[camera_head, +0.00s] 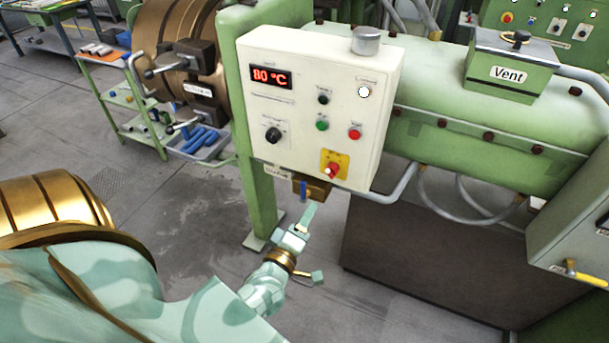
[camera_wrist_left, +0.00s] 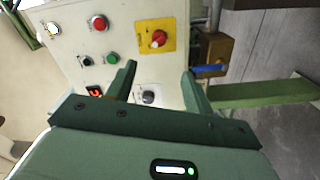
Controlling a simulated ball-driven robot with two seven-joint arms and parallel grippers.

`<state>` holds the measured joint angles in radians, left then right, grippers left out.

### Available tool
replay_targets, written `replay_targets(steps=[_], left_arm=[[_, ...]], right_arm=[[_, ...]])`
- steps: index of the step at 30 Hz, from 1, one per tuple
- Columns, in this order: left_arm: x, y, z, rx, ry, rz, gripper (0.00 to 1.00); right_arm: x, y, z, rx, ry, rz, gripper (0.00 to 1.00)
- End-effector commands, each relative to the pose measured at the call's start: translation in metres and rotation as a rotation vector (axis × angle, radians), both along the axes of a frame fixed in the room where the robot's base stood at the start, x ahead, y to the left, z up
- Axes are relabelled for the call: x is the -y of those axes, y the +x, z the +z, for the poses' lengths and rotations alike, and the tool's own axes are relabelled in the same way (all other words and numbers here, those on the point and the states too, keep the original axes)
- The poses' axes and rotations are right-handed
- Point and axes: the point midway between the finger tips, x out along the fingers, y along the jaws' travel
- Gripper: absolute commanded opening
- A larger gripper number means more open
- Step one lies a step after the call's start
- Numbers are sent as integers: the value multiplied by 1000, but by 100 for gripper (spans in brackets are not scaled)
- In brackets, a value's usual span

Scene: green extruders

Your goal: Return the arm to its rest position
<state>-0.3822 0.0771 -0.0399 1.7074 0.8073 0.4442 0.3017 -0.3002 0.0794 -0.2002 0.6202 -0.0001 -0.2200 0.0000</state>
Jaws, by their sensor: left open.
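My left arm comes in from the lower left of the head view. Its gripper (camera_head: 306,220) is just below the control box (camera_head: 318,95), in front of the brass-coloured valve block (camera_head: 315,190). In the left wrist view the two fingers of my left gripper (camera_wrist_left: 160,72) stand apart with nothing between them. The box face lies beyond them. The valve's blue handle (camera_wrist_left: 209,71) shows just right of the right fingertip there. I see no contact between fingers and handle. My right gripper is not in the head view.
The control box carries a red switch on a yellow plate (camera_wrist_left: 157,38), buttons and an 80 °C display (camera_head: 271,77). A green post (camera_head: 262,205) stands below it. A dark cabinet (camera_head: 430,265) is at the right. A green trolley (camera_head: 130,105) stands at the back left. Open floor (camera_head: 190,210) lies left of the post.

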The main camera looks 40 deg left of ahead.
Motion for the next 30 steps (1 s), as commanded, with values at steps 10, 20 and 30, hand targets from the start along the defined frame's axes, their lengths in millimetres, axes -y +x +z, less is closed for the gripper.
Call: replay_targets(steps=[10, 20, 30], left_arm=[[0, 0, 0, 0, 0, 0, 52], [40, -36, -133, -403, 438, -281, 52], [62, -223, -388, -1039, 956, -907, 52]], right_arm=[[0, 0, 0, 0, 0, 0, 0], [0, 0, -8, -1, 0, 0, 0], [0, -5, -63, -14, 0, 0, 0]])
